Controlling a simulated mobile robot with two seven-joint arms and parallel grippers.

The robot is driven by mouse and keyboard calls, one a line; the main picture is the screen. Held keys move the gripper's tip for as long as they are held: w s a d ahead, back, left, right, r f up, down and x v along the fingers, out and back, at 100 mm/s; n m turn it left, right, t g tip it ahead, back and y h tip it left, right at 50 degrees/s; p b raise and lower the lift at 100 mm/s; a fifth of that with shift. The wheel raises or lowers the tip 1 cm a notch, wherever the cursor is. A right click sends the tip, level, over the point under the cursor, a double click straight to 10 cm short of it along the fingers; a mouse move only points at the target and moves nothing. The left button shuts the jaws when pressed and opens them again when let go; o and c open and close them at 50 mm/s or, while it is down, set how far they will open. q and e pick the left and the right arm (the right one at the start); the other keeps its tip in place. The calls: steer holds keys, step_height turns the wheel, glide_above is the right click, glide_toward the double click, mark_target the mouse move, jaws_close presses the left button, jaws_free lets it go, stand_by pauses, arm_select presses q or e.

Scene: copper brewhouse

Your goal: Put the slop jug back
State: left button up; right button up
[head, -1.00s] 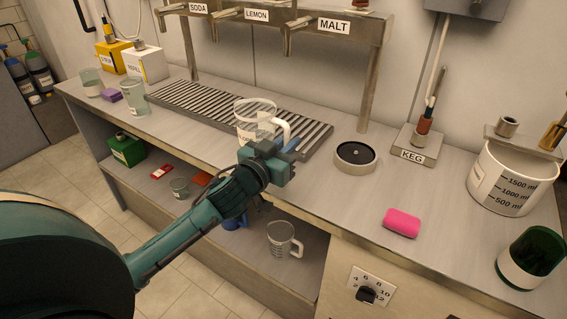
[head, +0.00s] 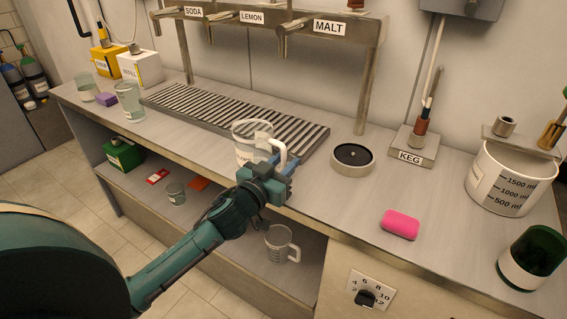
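The slop jug (head: 243,142) is a clear jug with a white handle and a partly hidden label, upright in the head view. My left gripper (head: 281,166) is shut on its handle, at the jug's right side. The jug appears in front of the drip tray (head: 180,103), near the counter's front edge. Its base is partly covered by my gripper, so I cannot tell whether it touches the counter. My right gripper is not in view.
On the counter are a round black-topped pad (head: 352,157), the KEG fitting (head: 413,148), a pink block (head: 400,225), a large measuring tub (head: 500,185) and a green cup (head: 530,262). A measuring jug (head: 279,245) stands on the lower shelf. Taps (head: 285,35) overhang the tray.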

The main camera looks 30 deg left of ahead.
arm_select(q)
steer(key=shift+o, duration=0.5)
steer(key=shift+r, duration=0.15)
steer(key=s, duration=1.2)
steer(key=s+d+f+g+h, duration=0.1)
steer(key=s+d+f+g, duration=0.2)
steer(key=s+d+f, duration=0.2)
steer(key=s+d+f+m+g+h, duration=0.1)
steer(key=s+d+f+g+h, duration=0.1)
steer(key=s+d+f, duration=0.4)
steer(key=d+f+g, duration=0.1)
steer(key=d+f, duration=0.2)
steer(key=f, duration=0.2)
steer(key=shift+d+h, duration=0.25)
steer(key=shift+h, duration=0.05)
steer(key=shift+s, duration=0.1)
